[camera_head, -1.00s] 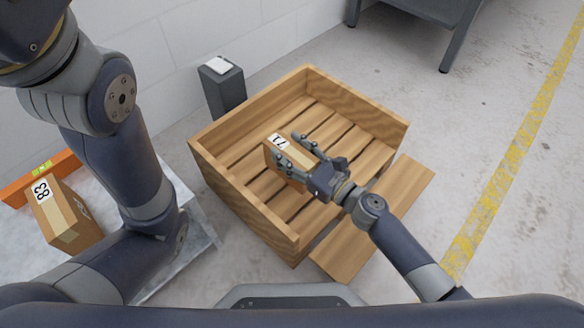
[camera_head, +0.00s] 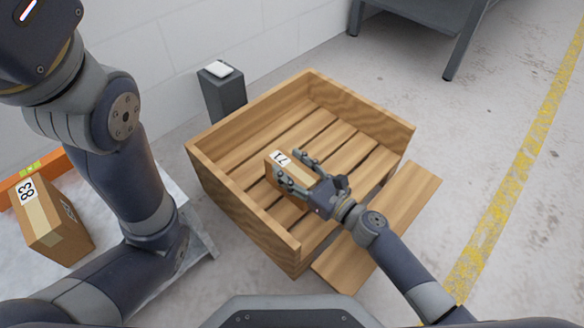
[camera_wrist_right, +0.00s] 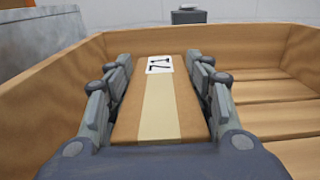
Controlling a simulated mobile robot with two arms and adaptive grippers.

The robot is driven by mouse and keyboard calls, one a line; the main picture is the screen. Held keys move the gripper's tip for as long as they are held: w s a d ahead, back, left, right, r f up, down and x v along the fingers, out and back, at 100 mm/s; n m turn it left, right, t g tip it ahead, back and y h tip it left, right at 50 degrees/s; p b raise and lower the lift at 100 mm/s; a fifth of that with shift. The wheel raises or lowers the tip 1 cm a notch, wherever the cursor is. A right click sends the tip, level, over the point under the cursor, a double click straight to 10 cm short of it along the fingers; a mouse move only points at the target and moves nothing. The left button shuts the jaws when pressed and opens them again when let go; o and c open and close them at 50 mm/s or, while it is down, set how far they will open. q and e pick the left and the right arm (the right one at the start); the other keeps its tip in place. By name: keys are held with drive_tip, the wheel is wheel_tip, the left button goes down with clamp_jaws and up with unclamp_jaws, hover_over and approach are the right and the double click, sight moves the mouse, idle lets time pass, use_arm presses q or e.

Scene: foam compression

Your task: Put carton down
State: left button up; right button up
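The brown carton (camera_head: 279,178) with a white label reading 71 is inside the slatted wooden crate (camera_head: 243,222), towards its front. Whether its underside touches the slats is hidden. My right gripper (camera_head: 294,170) has its fingers along two opposite sides of the carton and appears shut on it. In the right wrist view the carton (camera_wrist_right: 158,107) lies between the two sets of fingers (camera_wrist_right: 160,68), its label at the far end and a pale tape strip along its top. My left arm comes in at the left, but its gripper is out of view.
Another carton (camera_head: 55,231), labelled 83, stands on a grey surface (camera_head: 101,263) at the left beside an orange bar. A dark grey post (camera_head: 224,97) stands behind the crate. A wooden board (camera_head: 405,205) lies along the crate's open front-right side. Bare floor is to the right.

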drive_tip(key=o, duration=0.4)
drive_tip(key=shift+r, duration=0.25)
drive_tip(key=p+v, duration=0.4)
drive_tip(key=v, duration=0.8)
